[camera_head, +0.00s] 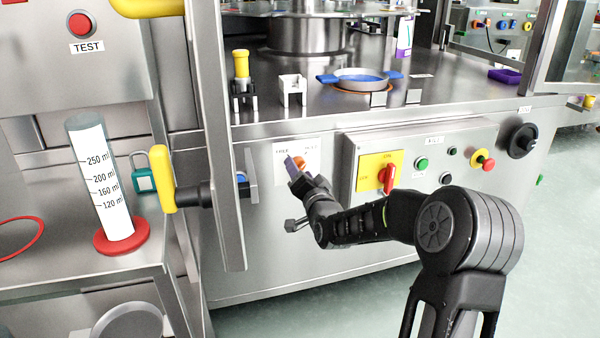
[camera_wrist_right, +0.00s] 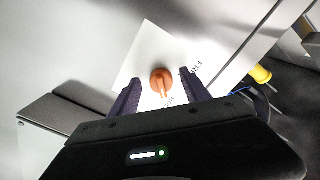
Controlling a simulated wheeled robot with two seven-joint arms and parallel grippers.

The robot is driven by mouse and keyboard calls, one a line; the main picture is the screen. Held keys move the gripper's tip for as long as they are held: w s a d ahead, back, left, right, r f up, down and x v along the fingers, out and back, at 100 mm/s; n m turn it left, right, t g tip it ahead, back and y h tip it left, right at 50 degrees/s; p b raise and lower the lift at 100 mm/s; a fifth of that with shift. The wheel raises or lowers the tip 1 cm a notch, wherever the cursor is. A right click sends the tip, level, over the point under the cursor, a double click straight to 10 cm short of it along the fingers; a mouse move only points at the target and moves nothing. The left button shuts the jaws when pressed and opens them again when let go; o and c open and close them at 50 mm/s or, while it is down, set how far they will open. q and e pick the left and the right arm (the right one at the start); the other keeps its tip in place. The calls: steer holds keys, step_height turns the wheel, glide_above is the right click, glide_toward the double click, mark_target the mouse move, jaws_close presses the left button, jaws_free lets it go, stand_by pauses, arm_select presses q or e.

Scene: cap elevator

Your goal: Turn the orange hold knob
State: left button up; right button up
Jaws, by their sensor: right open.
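The orange hold knob (camera_wrist_right: 161,83) sits on a white label plate (camera_wrist_right: 148,55) on the machine's front panel. In the right wrist view it lies between the two open fingers of my right gripper (camera_wrist_right: 158,88), with space on both sides. In the head view the knob (camera_head: 299,162) shows partly behind my right gripper (camera_head: 296,168), which is at the plate. I cannot tell exactly how deep the fingers reach around the knob. My left gripper is not in view.
A grey upright door frame with a yellow handle (camera_head: 161,178) stands just left of the plate. A yellow panel with a red switch (camera_head: 388,178) and several buttons lie to the right. A measuring cylinder (camera_head: 98,180) stands on the left bench.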

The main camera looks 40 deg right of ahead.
steer(key=p+v, duration=0.1)
steer(key=v, duration=0.6)
steer(key=shift+s+p, duration=0.35)
steer(key=shift+p, duration=0.05)
steer(key=shift+a, duration=0.1)
